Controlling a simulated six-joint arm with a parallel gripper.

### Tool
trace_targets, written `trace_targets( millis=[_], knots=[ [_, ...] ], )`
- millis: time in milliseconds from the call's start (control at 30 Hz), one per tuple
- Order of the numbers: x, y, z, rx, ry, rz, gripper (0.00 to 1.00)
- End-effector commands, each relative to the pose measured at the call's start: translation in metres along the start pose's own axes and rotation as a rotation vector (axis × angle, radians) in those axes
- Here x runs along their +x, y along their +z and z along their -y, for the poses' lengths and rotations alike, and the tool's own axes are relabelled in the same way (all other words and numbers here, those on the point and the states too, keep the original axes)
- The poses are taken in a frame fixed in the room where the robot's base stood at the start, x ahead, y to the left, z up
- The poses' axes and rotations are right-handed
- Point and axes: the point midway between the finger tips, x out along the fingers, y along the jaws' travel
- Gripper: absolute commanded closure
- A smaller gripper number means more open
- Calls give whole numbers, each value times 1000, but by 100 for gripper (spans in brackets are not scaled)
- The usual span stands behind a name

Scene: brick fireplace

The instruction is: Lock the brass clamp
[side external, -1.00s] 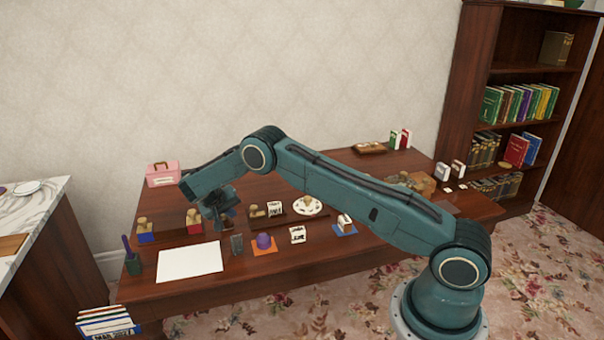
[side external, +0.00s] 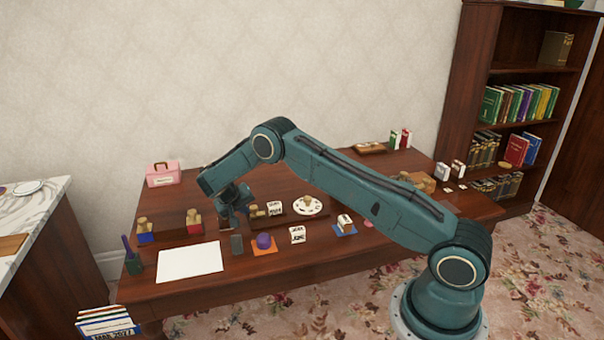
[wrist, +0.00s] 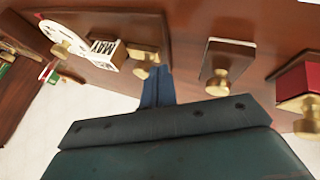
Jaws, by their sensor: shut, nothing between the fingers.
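My gripper (side external: 232,222) is shut and empty, pointing down low over the table; its blue fingers (wrist: 157,88) show in the wrist view. A small brass-topped piece on a dark wooden base (side external: 257,211) is just right of it. In the wrist view, a brass knob on a wooden block (wrist: 148,55) lies close beyond the fingertips; contact cannot be told. Another wooden block with a brass knob (wrist: 227,57) is right of the fingers. No piece is clearly identifiable as the brass clamp.
A white disc (side external: 309,206) and a date block (side external: 274,208) stand right of my gripper. A blue block (side external: 146,237) and a red block (side external: 194,228), both brass-topped, are left. A purple knob (side external: 264,241), dark slab (side external: 237,244) and white paper (side external: 189,261) lie in front.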

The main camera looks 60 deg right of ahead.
Motion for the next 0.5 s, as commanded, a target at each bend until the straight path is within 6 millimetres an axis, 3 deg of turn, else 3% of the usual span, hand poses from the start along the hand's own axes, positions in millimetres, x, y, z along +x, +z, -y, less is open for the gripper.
trace_targets(
  millis=[233,500],
  knots=[
    [6,3,-16,1,2,1,100],
    [8,4,-18,2,3,1,100]
  ],
)
